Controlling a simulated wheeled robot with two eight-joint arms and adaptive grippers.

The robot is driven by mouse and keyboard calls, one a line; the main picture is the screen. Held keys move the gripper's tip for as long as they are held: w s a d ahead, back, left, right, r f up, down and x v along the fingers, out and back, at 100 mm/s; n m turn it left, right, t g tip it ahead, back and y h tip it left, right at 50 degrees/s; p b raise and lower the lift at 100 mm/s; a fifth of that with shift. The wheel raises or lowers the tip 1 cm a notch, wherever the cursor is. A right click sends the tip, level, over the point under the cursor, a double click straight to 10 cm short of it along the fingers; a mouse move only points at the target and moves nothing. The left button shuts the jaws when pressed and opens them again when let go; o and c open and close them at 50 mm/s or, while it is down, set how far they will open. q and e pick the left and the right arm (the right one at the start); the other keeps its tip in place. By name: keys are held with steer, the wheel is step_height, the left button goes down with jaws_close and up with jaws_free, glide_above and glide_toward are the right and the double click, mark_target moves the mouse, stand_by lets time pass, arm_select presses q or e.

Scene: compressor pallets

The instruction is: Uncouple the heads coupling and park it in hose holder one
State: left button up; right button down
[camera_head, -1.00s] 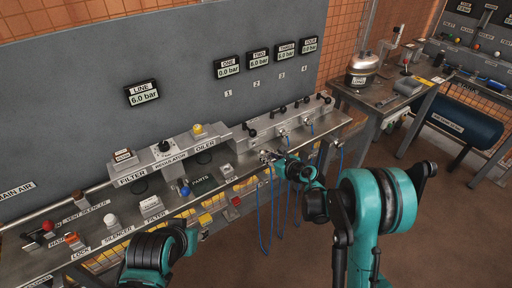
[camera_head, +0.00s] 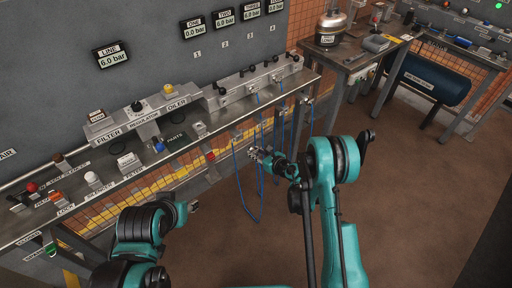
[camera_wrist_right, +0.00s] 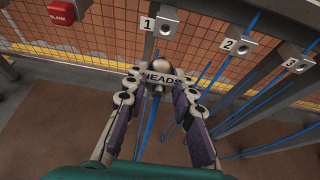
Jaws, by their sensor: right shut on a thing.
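The heads coupling, with its black HEADS label (camera_wrist_right: 160,78), is between the fingers of my right gripper (camera_wrist_right: 158,90) in the right wrist view. A blue hose (camera_wrist_right: 150,125) runs down from it. In the head view my right gripper (camera_head: 262,155) is in front of the bench edge, off the bench top. Hose holder one (camera_wrist_right: 164,24), a metal block beside a plate marked 1, is above the coupling in the wrist view, apart from it. My left arm (camera_head: 150,218) shows at lower left in the head view; its fingers are mostly hidden.
Holders two (camera_wrist_right: 240,46) and three (camera_wrist_right: 298,64) stand to the right of holder one, with blue hoses hanging near. A red BLANK block (camera_wrist_right: 62,12) is at upper left. The bench (camera_head: 215,140) carries valves and labelled parts. Open floor (camera_head: 400,220) lies at right.

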glide_toward(239, 139)
steer(key=shift+w+a+f, duration=0.35)
steer(key=shift+w+f, duration=0.25)
steer(key=shift+w, duration=0.05)
steer(key=shift+w+a+f, duration=0.4)
steer(key=shift+w+f, duration=0.2)
steer(key=shift+w+a, duration=0.8)
steer(key=shift+w, duration=0.3)
stand_by(1.1)
steer(key=c, duration=1.2)
jaws_free()
steer(key=v, duration=1.2)
